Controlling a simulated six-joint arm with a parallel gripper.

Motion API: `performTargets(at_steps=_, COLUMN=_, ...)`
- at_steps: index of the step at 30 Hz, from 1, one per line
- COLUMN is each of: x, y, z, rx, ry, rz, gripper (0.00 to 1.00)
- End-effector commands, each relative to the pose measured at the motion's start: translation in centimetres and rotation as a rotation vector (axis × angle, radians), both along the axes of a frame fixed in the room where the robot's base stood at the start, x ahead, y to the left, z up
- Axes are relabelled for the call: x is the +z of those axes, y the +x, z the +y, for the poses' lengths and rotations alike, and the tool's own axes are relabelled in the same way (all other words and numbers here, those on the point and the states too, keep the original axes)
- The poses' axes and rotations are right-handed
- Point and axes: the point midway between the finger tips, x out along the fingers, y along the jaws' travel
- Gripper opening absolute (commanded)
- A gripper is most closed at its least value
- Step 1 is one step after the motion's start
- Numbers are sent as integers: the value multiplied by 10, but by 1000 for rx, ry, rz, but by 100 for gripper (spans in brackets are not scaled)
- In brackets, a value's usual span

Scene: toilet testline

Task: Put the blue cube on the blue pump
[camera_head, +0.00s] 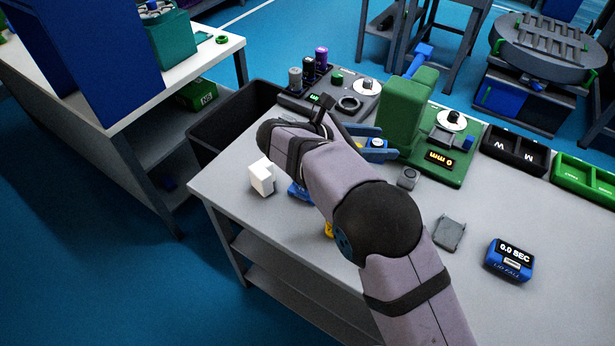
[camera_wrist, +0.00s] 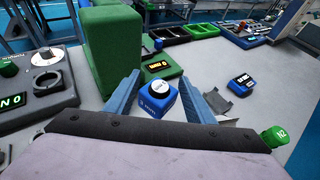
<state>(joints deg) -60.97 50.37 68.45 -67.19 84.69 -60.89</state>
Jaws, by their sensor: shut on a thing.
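My gripper (camera_wrist: 161,80) has its two blue fingers on either side of a small blue block (camera_wrist: 158,103) with a round white-and-black top. The block also shows between the fingers in the head view (camera_head: 376,143), beside the green stand. I cannot tell how firmly its sides touch the fingers or whether it clears the table. Another blue thing (camera_head: 299,191) is partly hidden by my arm in the head view. I cannot tell which blue thing is the pump.
A green stand (camera_head: 408,105) with a display rises close by the gripper. A white block (camera_head: 262,177) stands near the table's left edge. A blue timer (camera_head: 508,259) and a grey plate (camera_head: 449,234) lie at the right. A black bin (camera_head: 205,130) is left of the table.

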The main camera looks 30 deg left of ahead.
Motion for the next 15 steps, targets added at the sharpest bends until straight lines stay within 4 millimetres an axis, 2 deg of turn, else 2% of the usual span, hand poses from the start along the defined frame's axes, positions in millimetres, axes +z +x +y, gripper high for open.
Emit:
performTargets(at_steps=1, x=6, y=-17, z=22, rx=50, ry=3, rz=-2, gripper=25)
performTargets(at_steps=6, x=23, y=-64, z=75, rx=188, ry=2, rz=-1, gripper=25)
performTargets(at_steps=12, x=41, y=-101, z=112, rx=319, ry=2, rz=-2, gripper=25)
performTargets(at_steps=15, x=44, y=-99, z=119, rx=381, ry=-3, rz=0, gripper=25)
